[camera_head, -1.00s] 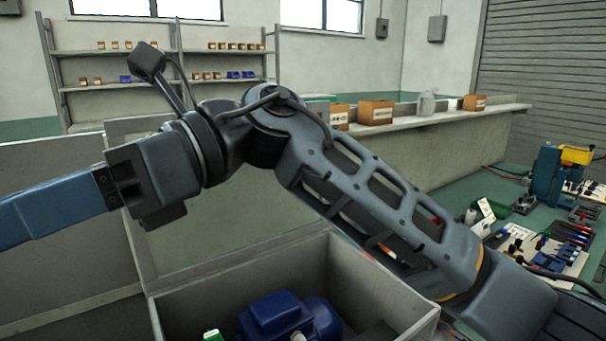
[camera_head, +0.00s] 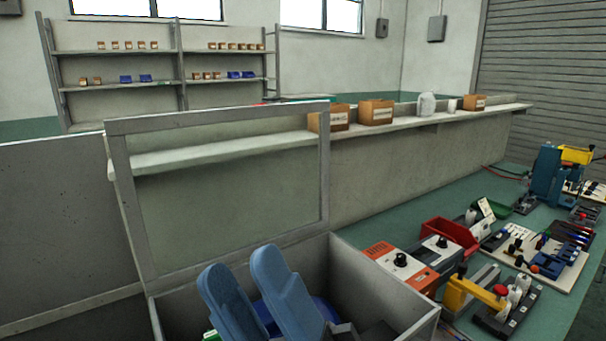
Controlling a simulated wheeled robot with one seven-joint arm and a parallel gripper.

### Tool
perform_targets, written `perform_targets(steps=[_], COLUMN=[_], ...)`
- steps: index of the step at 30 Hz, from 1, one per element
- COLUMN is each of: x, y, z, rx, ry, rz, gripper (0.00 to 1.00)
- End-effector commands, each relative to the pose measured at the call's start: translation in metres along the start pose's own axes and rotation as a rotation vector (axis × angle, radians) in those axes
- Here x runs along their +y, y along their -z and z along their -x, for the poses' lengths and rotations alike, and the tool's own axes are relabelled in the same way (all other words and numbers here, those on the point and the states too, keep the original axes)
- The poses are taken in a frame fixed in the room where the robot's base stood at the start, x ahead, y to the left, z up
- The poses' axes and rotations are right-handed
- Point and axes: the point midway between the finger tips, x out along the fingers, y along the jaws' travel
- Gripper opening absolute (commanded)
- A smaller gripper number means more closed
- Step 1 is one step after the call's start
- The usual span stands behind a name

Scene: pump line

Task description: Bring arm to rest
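My gripper (camera_head: 241,262) shows at the bottom centre as two light-blue fingers pointing up, with a gap between them. It looks open, and nothing shows between the fingertips. The fingers stand in front of the open grey box (camera_head: 385,298) and hide much of its inside. The rest of my arm is out of view below the picture edge.
A clear framed panel (camera_head: 225,190) rises behind the box. On the green bench at right are a red bin (camera_head: 450,235), an orange-and-white device (camera_head: 400,262), a yellow-handled tool (camera_head: 475,290) and a tool board (camera_head: 540,255). A ledge with cartons (camera_head: 376,112) runs behind.

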Motion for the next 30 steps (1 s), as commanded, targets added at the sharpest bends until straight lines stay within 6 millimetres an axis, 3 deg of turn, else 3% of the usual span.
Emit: perform_targets(steps=[1, 8, 14, 21, 30], x=[0.004, 0.023, 0.042, 0.069, 0.111], y=[-0.002, -0.008, 0.002, 0.033, 0.093], z=[0.018, 0.096, 0.168, 0.253, 0.338], rx=[-0.079, -0.408, -0.685, -1.008, -1.39], ry=[-0.007, -0.038, -0.061, -0.085, -0.108], rz=[-0.037, -0.186, -0.303, -0.426, -0.547], gripper=[0.38, 0.38, 0.38, 0.38, 0.38])
